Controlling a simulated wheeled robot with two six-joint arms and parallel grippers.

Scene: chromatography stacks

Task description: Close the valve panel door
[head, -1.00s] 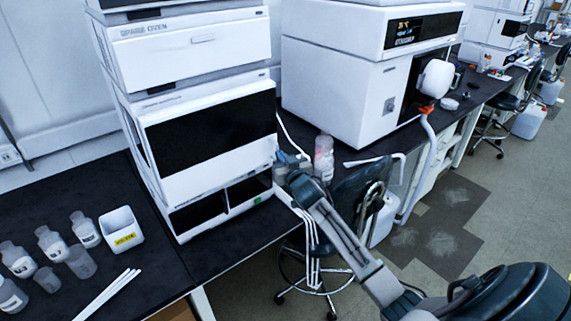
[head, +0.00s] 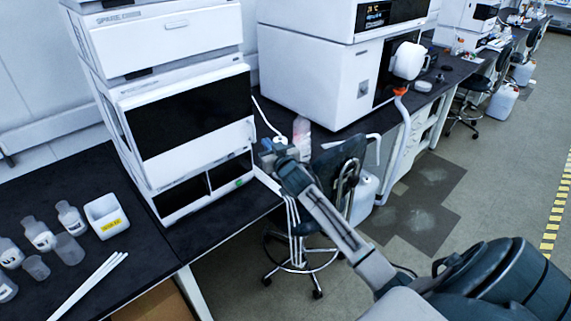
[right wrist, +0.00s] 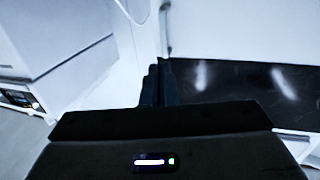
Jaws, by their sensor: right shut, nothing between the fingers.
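The valve panel door appears to be the white-framed front with a wide dark window (head: 190,115) on the instrument stack in the head view. I cannot tell clearly how far it stands open. My right gripper (head: 265,150) is beside the stack's lower right front edge, just right of that front. In the right wrist view, the right gripper's dark fingers (right wrist: 157,82) are together and empty, pointing at white surfaces with a dark glossy area to their right. Whether they touch anything is not clear. My left gripper is out of view.
A second white instrument (head: 330,80) and a clear bottle (head: 302,138) stand right of the stack. A stool (head: 335,185) is below my right arm. Floor at right is open.

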